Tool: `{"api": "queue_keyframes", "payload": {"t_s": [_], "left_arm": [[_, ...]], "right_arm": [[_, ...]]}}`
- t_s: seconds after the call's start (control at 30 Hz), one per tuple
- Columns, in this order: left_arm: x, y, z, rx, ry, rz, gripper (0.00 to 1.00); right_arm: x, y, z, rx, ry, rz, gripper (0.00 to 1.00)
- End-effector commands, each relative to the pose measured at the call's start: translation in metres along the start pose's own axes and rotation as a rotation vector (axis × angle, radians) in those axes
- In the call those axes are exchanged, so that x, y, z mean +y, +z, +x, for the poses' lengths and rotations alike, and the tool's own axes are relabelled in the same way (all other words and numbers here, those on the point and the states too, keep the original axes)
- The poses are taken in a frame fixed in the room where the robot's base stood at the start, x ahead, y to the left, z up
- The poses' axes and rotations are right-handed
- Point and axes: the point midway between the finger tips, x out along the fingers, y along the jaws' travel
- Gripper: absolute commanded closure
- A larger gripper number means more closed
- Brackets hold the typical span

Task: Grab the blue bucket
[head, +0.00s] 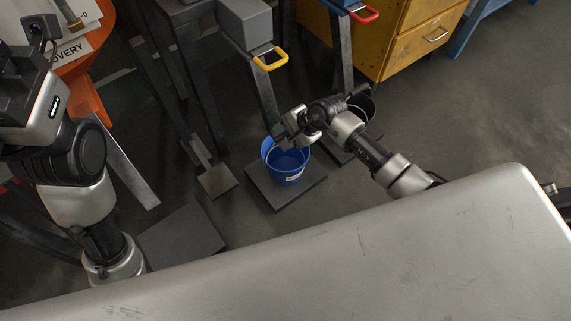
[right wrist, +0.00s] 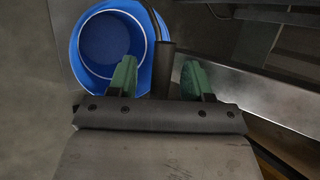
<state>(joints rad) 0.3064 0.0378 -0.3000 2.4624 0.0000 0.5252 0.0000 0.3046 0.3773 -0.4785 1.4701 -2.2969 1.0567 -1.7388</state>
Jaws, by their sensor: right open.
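The blue bucket (head: 287,168) stands upright on a dark square plate (head: 262,190) on the floor. In the right wrist view the bucket (right wrist: 85,75) is at upper left, seen from above, and looks empty. My right gripper (head: 287,133) is over the bucket's upper rim, and my arm hides part of that area. In the right wrist view my right gripper (right wrist: 160,77) has its two green fingers apart. The bucket's dark handle grip (right wrist: 163,68) appears between them; contact cannot be told. My left arm is at the left; its fingers do not show clearly.
A dark bucket (head: 362,107) stands just right, partly behind my right arm. Metal stands with a yellow handle (head: 270,60) and a red handle (head: 365,15) rise behind. A yellow cabinet (head: 415,45) is at upper right. A bare plate (head: 180,237) lies at lower left. Floor at right is clear.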

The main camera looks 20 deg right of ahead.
Motion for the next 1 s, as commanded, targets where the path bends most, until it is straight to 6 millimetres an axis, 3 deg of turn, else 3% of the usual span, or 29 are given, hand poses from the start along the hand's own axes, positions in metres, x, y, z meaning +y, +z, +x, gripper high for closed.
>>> {"api": "queue_keyframes", "payload": {"t_s": [0.27, 0.6, 1.0], "left_arm": [[0.0002, -0.0009, 0.002, 0.007, 0.002, 0.001, 0.57], [0.0004, -0.0009, 0.0019, 0.007, 0.003, 0.001, 0.57], [0.0004, -0.0007, 0.0019, 0.007, 0.003, 0.0, 0.57]], "right_arm": [[-0.0008, 0.0001, 0.0026, 0.0, 0.0, 0.0, 0.5], [-0.0006, 0.0, 0.0026, 0.0, 0.0, 0.0, 1.0], [-0.0015, -0.0002, 0.0019, 0.001, -0.002, -0.001, 1.0]]}}
